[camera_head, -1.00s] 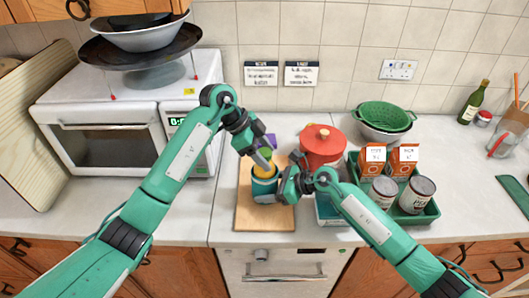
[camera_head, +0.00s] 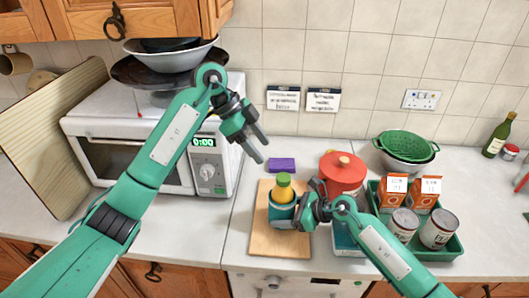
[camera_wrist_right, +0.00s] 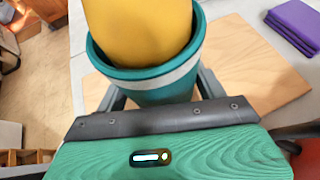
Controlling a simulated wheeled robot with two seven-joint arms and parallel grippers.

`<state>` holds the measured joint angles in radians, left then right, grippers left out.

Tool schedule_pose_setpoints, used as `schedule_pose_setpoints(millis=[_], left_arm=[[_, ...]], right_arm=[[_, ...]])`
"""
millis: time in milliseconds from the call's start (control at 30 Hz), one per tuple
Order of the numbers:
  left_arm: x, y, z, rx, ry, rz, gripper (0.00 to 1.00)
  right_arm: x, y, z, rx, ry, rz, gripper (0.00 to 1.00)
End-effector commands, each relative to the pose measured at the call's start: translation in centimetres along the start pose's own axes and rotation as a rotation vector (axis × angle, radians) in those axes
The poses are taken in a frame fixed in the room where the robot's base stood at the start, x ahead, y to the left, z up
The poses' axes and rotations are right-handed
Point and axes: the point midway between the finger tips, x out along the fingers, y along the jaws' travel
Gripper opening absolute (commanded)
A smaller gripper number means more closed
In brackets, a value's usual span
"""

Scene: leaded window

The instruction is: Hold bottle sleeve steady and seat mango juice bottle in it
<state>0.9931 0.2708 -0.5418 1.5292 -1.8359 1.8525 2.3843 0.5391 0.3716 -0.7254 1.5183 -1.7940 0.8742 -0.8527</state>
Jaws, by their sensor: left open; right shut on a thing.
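The mango juice bottle (camera_head: 284,188), yellow with a green cap, stands upright inside the teal bottle sleeve (camera_head: 281,214) on the wooden board (camera_head: 264,242). In the right wrist view the yellow bottle (camera_wrist_right: 140,30) is inside the rim of the sleeve (camera_wrist_right: 150,88), which has a pale band. How deep its base sits is hidden. My right gripper (camera_head: 299,213) is shut on the sleeve, its fingers on either side of it. My left gripper (camera_head: 259,146) is open and empty, up and to the left of the bottle, apart from it.
A purple folded cloth (camera_head: 281,165) lies behind the board. A red pot (camera_head: 342,172) stands close behind my right gripper. A green tray (camera_head: 447,248) with cartons and cans is at right. The microwave (camera_head: 130,150) is at left.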

Motion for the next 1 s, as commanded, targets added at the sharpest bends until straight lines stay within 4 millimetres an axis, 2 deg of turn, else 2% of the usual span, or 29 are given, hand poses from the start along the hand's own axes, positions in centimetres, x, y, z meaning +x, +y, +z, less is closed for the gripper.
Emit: schedule_pose_setpoints(millis=[300, 333, 433, 467, 767, 867, 1000], left_arm=[[-0.1, 0.0, 0.0, -0.001, 0.0, 0.0, 0.57], [0.0, 0.0, 0.0, -0.001, 0.0, 0.0, 0.57], [0.0, 0.0, 0.0, -0.001, -0.001, 0.0, 0.57], [0.0, 0.0, 0.0, -0.001, -0.001, 0.0, 0.57], [0.0, 0.0, 0.0, -0.001, -0.001, 0.0, 0.57], [0.0, 0.0, 0.0, -0.001, -0.001, 0.0, 0.57], [0.0, 0.0, 0.0, -0.001, -0.001, 0.0, 0.57]], right_arm=[[0.0, 0.0, 0.0, 0.0, -0.001, 0.0, 0.58], [0.0, 0.0, 0.0, 0.0, -0.001, 0.0, 0.73], [0.0, 0.0, 0.0, 0.0, -0.001, 0.0, 0.92], [0.0, 0.0, 0.0, 0.0, -0.001, 0.0, 0.96], [-0.1, 0.0, 0.0, 0.0, 0.0, 0.0, 0.96], [-0.8, -0.1, 0.0, -0.001, 0.0, -0.001, 0.96], [-3.0, 0.0, -0.1, -0.001, 0.002, -0.001, 0.96]])
